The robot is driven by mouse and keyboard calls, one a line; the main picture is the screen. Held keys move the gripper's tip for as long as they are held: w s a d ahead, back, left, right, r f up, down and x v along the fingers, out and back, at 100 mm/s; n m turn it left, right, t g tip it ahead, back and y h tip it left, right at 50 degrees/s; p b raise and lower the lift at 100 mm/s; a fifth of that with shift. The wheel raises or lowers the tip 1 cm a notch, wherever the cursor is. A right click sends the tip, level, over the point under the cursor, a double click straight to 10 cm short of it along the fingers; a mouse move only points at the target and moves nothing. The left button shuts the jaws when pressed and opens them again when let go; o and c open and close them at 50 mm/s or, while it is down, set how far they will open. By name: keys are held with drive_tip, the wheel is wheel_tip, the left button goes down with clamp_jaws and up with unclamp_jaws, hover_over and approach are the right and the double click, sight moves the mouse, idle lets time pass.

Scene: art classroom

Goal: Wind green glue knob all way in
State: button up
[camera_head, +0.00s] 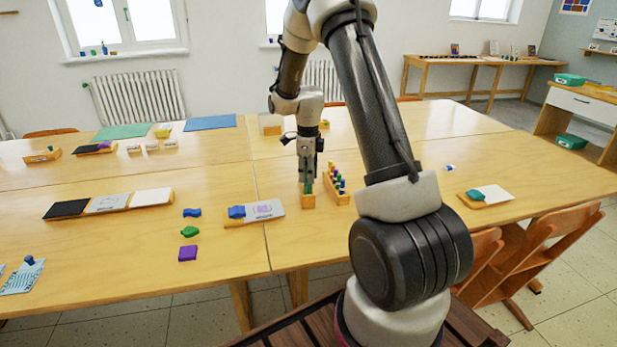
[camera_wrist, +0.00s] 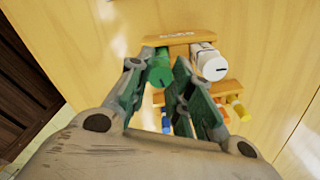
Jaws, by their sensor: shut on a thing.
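The green glue knob (camera_wrist: 159,74) is a round green end with a dark mark, seen in the wrist view. My gripper (camera_wrist: 158,66) has a finger on each side of it and is shut on it. Beside it a white cylinder with a dark mark (camera_wrist: 212,64) lies in the same wooden holder (camera_wrist: 180,39). In the head view my gripper (camera_head: 308,180) points down over the small wooden holder (camera_head: 308,201), with a bit of green showing at its fingertips. The fingers partly hide the knob's sides, and how far it is wound cannot be told.
A wooden rack with several coloured pieces (camera_head: 338,187) stands close on the right of the holder. A tray with a blue block and white card (camera_head: 264,211) lies to the left. Blue, green and purple pieces (camera_head: 188,253) lie farther left. Table space in front is clear.

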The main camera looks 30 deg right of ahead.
drive_tip(key=n, duration=0.4)
drive_tip(key=o, duration=1.5)
drive_tip(key=shift+o, duration=0.2)
drive_tip(key=m, duration=0.5)
drive_tip(key=shift+m, duration=0.4)
drive_tip(key=m, duration=0.5)
drive_tip(key=shift+w+a, duration=0.3)
drive_tip(key=shift+a, duration=0.25)
